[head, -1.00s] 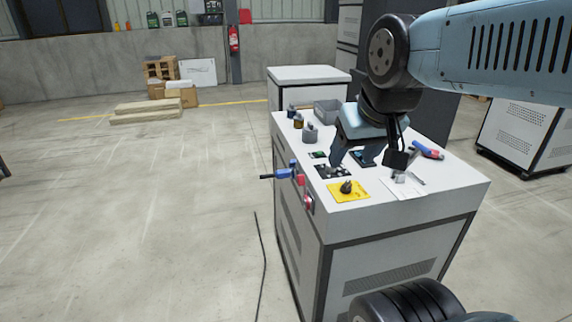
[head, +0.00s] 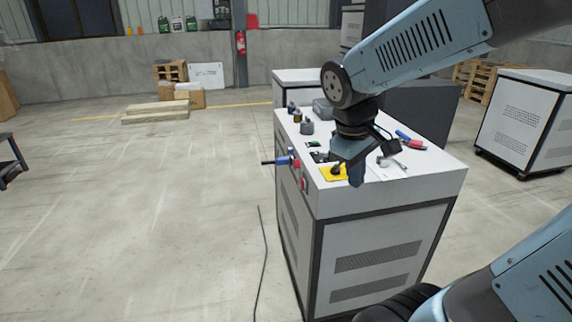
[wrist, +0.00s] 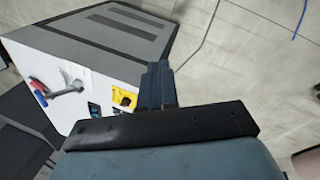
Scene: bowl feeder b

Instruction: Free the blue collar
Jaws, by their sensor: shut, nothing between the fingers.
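A blue fitting (head: 282,161), which looks like the blue collar, sticks out from the left side of the white cabinet (head: 420,180) near its top edge. A dark stub points left from it, and a red part (head: 296,164) sits beside it. My gripper (head: 356,182) is shut and empty, fingers pointing down over the cabinet's front edge, to the right of the blue fitting and apart from it. It hides part of the yellow plate (head: 328,174). In the wrist view the closed fingers (wrist: 156,82) show beside the cabinet top; I cannot make out the blue fitting there.
On the cabinet top are a red-and-blue tool (head: 410,140), a grey metal tool (head: 392,162), a grey bin (head: 322,108) and small round parts (head: 307,127). A red switch (head: 304,184) is on the side. A dark cable (head: 264,260) lies on the floor.

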